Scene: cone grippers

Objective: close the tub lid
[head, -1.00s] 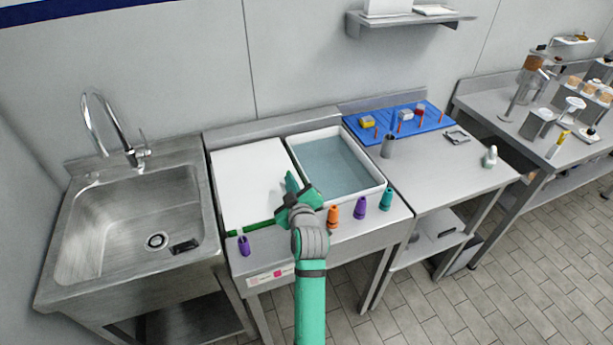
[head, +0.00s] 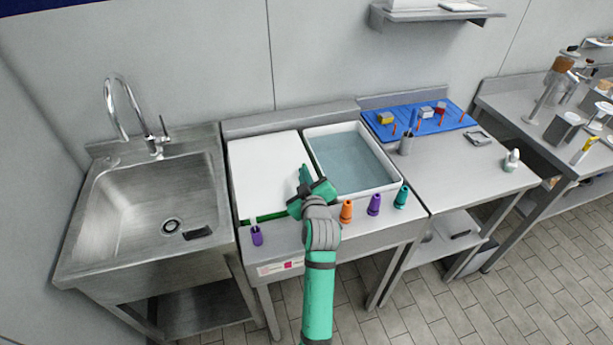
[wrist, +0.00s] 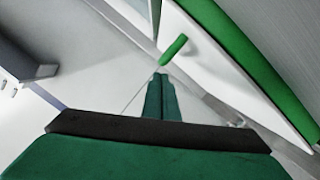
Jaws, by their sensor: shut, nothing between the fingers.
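The white tub (head: 398,185) stands on the middle table, open on top, with blue-grey water (head: 350,160) in it. A flat white panel (head: 262,170), likely its lid, lies on the left of the tub, with a green strip (head: 268,216) along its front edge. My gripper (head: 305,172) is over the line between panel and tub, near the front. In the wrist view my gripper (wrist: 161,80) is shut and empty. A small green peg-like piece (wrist: 173,50) is just beyond its fingertips. I cannot tell whether they touch.
Purple (head: 257,236), orange (head: 346,211), second purple (head: 374,204) and teal (head: 401,196) cones stand along the front edge. A steel sink (head: 145,205) is at left. A blue board (head: 425,118) and a metal cup (head: 406,144) are at right.

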